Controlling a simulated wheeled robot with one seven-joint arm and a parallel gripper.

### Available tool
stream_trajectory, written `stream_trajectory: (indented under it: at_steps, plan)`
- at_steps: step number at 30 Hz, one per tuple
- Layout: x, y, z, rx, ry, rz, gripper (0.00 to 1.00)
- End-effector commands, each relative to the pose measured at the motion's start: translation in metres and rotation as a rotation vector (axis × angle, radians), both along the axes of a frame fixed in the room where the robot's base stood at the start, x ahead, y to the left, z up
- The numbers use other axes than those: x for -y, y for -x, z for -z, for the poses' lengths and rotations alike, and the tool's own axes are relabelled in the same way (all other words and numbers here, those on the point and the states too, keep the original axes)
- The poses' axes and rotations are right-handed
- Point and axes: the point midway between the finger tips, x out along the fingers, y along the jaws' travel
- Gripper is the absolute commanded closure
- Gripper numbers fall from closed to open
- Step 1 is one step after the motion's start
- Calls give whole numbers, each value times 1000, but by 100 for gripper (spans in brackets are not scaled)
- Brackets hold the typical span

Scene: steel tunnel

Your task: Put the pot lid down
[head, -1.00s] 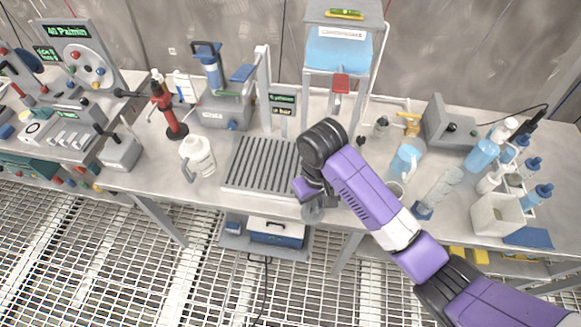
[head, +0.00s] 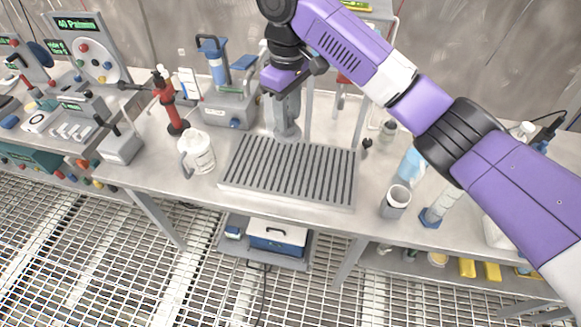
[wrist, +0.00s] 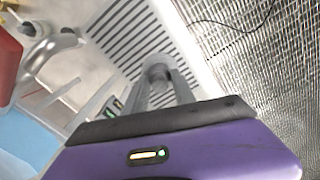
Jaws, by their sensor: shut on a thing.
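My gripper (head: 287,124) points down at the back edge of the ribbed draining tray (head: 287,200). It is shut on a small grey piece, which I take to be the pot lid (head: 288,136). In the wrist view the lid (wrist: 160,74) shows as a rounded grey shape with a dark spot between the fingertips, over the tray's slats. The fingers hide part of it, and I cannot tell whether it touches anything below.
A red hand pump (head: 168,103) and a grey pump unit (head: 228,108) stand behind and left. A clear cylinder with a blue base (head: 437,207) stands right of the mug. The tray's slats look bare. The bench's front edge runs just before the tray.

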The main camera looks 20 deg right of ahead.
Motion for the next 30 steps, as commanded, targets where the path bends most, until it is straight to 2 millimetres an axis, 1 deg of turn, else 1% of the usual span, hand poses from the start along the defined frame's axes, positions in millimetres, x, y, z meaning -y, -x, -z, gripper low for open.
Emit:
stream_trajectory:
  at_steps: [1,15,18,23,30]
  plan:
    - [-2,2,16,-7,-3,1,100]
    - [0,2,122,-4,1,3,100]
    - [0,1,135,-3,2,2,100]
    - [0,1,147,-3,2,2,100]
    - [0,1,179,-3,2,2,100]
